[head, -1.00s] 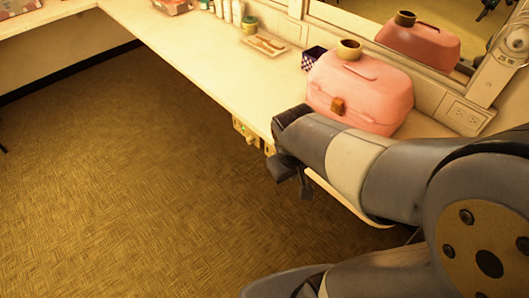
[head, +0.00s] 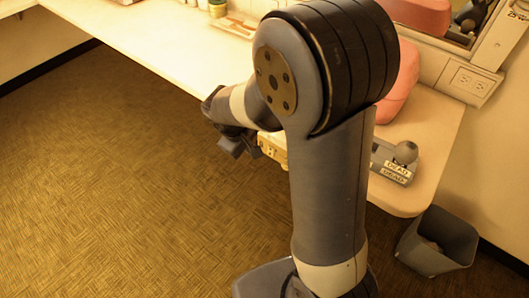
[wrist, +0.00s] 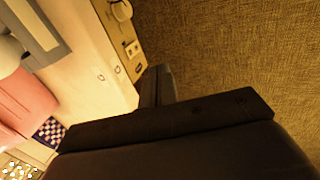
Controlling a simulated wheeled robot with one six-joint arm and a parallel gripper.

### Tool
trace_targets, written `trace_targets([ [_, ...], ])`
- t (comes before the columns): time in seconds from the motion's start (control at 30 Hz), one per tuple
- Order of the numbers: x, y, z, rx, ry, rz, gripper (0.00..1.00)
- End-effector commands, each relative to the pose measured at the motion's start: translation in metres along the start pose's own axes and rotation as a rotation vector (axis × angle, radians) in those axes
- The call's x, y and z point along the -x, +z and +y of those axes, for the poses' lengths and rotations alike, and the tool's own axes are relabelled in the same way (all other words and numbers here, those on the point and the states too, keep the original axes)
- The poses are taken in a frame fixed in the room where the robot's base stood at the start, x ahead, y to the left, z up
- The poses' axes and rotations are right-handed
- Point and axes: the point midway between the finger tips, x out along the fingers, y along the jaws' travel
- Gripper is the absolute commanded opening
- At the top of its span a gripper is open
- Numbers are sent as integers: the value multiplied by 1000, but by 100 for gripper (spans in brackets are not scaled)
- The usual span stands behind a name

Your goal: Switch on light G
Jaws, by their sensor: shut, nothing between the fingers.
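A cream switch panel (head: 272,148) is fixed along the front edge of the counter, partly hidden by my arm in the head view. In the wrist view the panel (wrist: 131,50) shows a round knob and small switches along the counter edge; no letter G can be read on it. My gripper (head: 236,146) is shut and empty, out over the floor side of the counter edge, to the left of the panel. In the wrist view my gripper (wrist: 157,86) points toward the panel's lower end; contact cannot be told. I cannot make out which light is G.
The counter (head: 160,35) holds a pink case (head: 402,85), mostly behind my arm, and a grey device with "DEAD" labels (head: 395,163). A checked box (wrist: 50,131) shows in the wrist view. A grey bin (head: 437,243) stands at the right. The carpet (head: 110,180) at left is clear.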

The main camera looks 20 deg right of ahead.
Motion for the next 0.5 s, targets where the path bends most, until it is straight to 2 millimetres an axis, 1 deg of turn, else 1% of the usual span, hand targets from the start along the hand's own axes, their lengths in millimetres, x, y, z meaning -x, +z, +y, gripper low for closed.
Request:
trace_targets([
  [0.13,-3,0,0,-1,0,-1,0],
  [0.27,-16,1,0,0,0,-3,0],
  [0.37,-34,1,0,-2,-2,-5,0],
  [0.5,-65,1,-1,-2,-2,-5,0],
])
